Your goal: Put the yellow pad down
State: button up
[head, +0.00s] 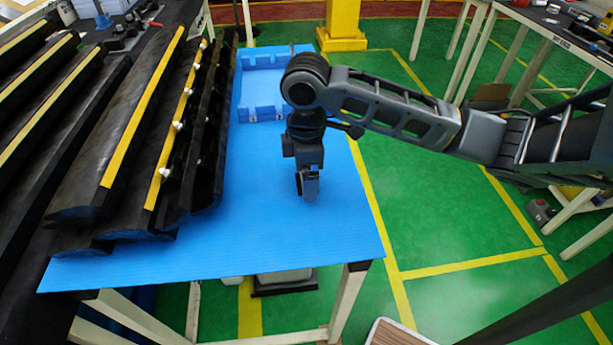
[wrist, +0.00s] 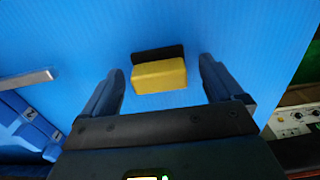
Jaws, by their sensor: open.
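The yellow pad (wrist: 158,77) is a small block with a black strip (wrist: 158,53) along its far side. In the wrist view it appears to lie on the blue table surface, between my fingers, with a gap on each side. My gripper (wrist: 160,66) is open and not touching it there. In the head view my gripper (head: 307,190) points down over the blue tabletop (head: 290,235), and I cannot make out the pad, which the gripper seems to hide.
Long black trim pieces with yellow strips (head: 145,120) lie along the table's left side. A blue tray with compartments (head: 262,112) stands farther back, and its edge shows at left in the wrist view (wrist: 25,115). The blue surface in front and to the right is clear.

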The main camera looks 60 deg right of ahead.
jog(key=c, duration=1.2)
jog(key=shift+c, duration=0.2)
